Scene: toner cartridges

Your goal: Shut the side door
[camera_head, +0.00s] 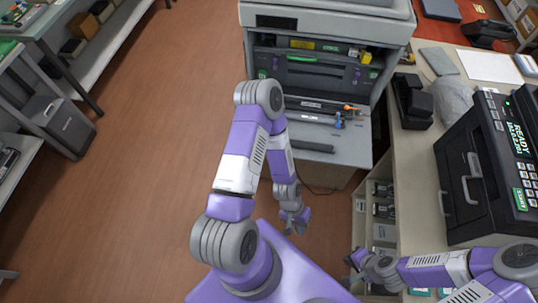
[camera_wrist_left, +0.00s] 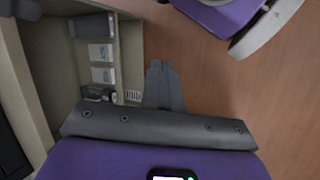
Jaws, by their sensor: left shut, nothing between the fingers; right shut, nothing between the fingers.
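A large grey printer (camera_head: 328,18) stands at the top middle of the head view. Its front is open, showing a dark bay with a green-labelled unit (camera_head: 305,75). A low grey shelf or lowered panel (camera_head: 345,155) extends below the bay, with dark bars on it. I cannot make out for certain which part is the side door. My left gripper (camera_head: 295,222) is shut and empty, pointing down in front of the printer; its fingers also show in the left wrist view (camera_wrist_left: 163,85). My right gripper (camera_head: 358,261) is shut and empty at the lower right, beside the counter.
A black machine (camera_head: 480,170) with a READY screen stands on the right counter (camera_head: 415,185). Small boxes (camera_head: 383,210) fill shelves under the counter, also seen in the left wrist view (camera_wrist_left: 100,53). Tables line the left. The wooden floor (camera_head: 150,150) between is clear.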

